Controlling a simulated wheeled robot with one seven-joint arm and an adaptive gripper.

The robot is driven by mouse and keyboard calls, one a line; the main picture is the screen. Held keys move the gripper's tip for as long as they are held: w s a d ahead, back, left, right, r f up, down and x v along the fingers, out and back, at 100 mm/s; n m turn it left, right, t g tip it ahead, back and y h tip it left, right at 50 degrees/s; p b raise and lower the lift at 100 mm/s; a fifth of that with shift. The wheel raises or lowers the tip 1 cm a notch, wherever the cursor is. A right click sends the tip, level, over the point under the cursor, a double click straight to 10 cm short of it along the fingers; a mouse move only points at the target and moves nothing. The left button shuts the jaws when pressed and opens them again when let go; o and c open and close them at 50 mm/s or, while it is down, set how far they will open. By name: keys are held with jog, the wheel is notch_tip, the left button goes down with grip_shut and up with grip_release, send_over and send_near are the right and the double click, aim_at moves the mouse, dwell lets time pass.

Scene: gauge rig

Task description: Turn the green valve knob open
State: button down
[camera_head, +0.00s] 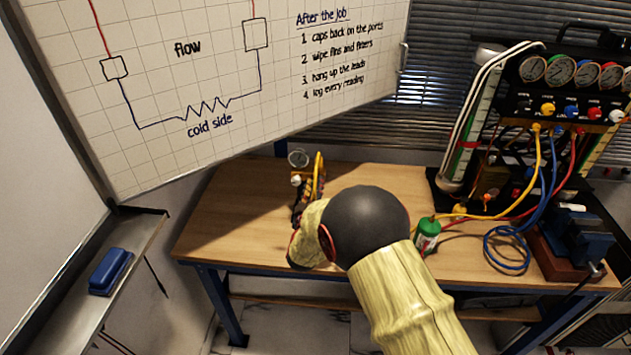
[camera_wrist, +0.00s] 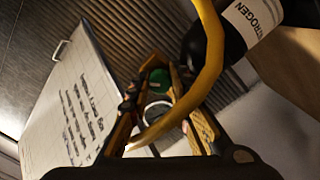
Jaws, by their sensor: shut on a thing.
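The green valve knob (camera_wrist: 156,76) shows in the wrist view between the tips of my gripper (camera_wrist: 152,84), which is shut on it. A round pale part (camera_wrist: 155,112) sits between the fingers nearer the palm; I cannot tell what it is. A yellow hose (camera_wrist: 212,60) arcs across the right finger. The green knob is hidden there.
A black bottle lettered "NITROGEN" (camera_wrist: 235,35) is close on the right in the wrist view. On the wooden bench (camera_head: 225,220) stand a small green container (camera_head: 427,236), a manifold with gauges (camera_head: 560,70), coiled hoses (camera_head: 507,247) and a blue vise (camera_head: 580,238). The bench's left part is clear.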

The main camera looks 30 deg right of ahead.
jog(key=shift+n+p, duration=2.65)
jog(key=shift+n, duration=2.55)
jog(key=shift+f, duration=0.1)
jog(key=c, duration=1.6)
grip_release()
jog(key=v, duration=1.2)
jog(key=shift+w, duration=0.1)
